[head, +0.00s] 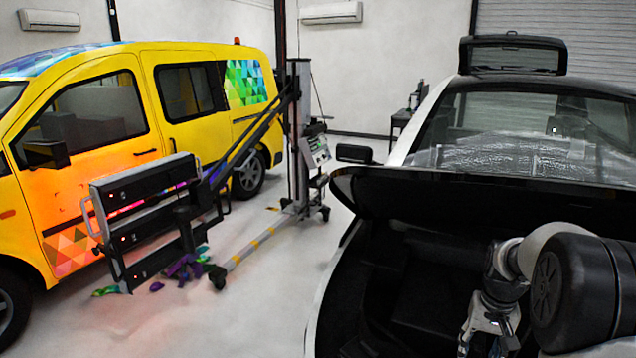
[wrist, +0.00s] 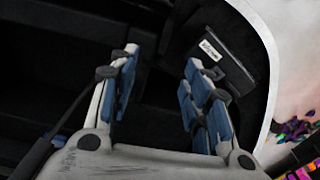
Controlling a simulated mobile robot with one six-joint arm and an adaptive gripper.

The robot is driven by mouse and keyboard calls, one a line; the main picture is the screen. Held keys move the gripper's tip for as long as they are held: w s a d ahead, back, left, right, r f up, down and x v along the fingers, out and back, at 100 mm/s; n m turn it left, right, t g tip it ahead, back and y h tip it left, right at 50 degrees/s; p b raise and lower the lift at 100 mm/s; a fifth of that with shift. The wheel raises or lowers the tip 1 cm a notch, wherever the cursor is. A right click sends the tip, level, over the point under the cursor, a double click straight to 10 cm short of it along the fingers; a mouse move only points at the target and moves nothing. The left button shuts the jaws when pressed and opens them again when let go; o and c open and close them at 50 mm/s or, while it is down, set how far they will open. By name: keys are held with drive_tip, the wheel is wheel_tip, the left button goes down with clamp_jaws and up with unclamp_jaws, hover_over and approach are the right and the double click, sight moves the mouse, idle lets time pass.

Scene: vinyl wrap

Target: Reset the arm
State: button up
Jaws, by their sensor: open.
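My gripper (wrist: 158,82) is open in the wrist view, with its two blue-padded fingers apart and nothing between them. Beyond the fingers is the dark inside of a car's open compartment. In the head view my gripper (head: 487,345) shows at the bottom right, partly cut off by the frame edge. My arm reaches there over the open front of the white and black car (head: 325,290). A black box-like part with a white label (wrist: 211,50) lies just past the right finger in the wrist view.
The car's raised black lid (head: 430,200) stands close above and left of my arm. A yellow van (head: 110,130) with coloured wrap is at left. A heat-lamp stand (head: 150,220) is beside it, with colourful scraps (head: 183,266) on the floor. Pale floor (head: 275,290) between the vehicles is clear.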

drive_tip(key=s+a+r+n+t, duration=0.2)
drive_tip(key=s+a+r, duration=0.9)
drive_tip(key=a+r, duration=0.3)
drive_tip(key=s+a+n+t, duration=0.1)
drive_tip(key=s+a, duration=0.2)
drive_tip(key=s, duration=0.5)
drive_tip(key=s+a+n+t, duration=0.1)
drive_tip(key=s+a, duration=0.3)
drive_tip(key=s, duration=0.4)
drive_tip(key=shift+s+r, duration=0.3)
drive_tip(key=shift+r, duration=0.1)
